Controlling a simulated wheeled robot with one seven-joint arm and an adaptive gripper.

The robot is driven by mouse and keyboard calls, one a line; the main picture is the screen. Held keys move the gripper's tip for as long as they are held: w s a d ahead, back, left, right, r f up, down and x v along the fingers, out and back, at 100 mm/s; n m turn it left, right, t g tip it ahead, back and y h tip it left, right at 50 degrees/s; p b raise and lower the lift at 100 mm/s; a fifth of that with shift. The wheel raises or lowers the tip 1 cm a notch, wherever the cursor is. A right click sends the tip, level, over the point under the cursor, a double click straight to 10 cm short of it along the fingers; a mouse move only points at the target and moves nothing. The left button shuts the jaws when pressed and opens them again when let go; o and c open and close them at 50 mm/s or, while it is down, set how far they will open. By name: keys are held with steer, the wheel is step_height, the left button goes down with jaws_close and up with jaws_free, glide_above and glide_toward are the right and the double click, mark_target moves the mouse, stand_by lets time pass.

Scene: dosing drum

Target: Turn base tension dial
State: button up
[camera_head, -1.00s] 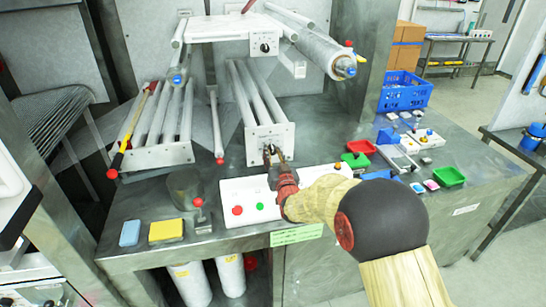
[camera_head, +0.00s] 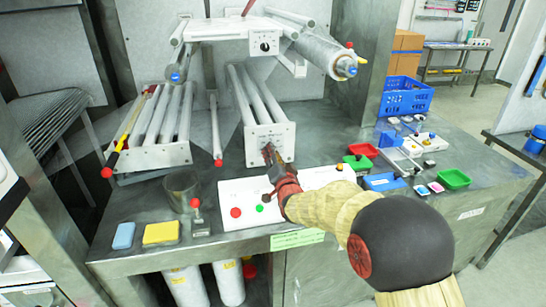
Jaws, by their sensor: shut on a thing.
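A white roller unit with a square end plate (camera_head: 282,134) stands in the middle of the bench. My gripper (camera_head: 268,152) reaches up to the front of this plate from the lower right. It is shut on the base tension dial, which the fingers almost wholly hide, so the dial's angle cannot be told. A second dial (camera_head: 264,46), black, shows uncovered on the upper white panel, well above my gripper.
A white control panel with a red button (camera_head: 235,212) and a green button (camera_head: 260,208) lies under my arm. A metal cup (camera_head: 182,190), a yellow sponge (camera_head: 161,233) and a blue sponge (camera_head: 123,235) are at left. Small trays and a blue crate (camera_head: 405,97) are at right.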

stand_by(0.4)
steer(key=o, duration=1.2)
steer(key=v, duration=1.2)
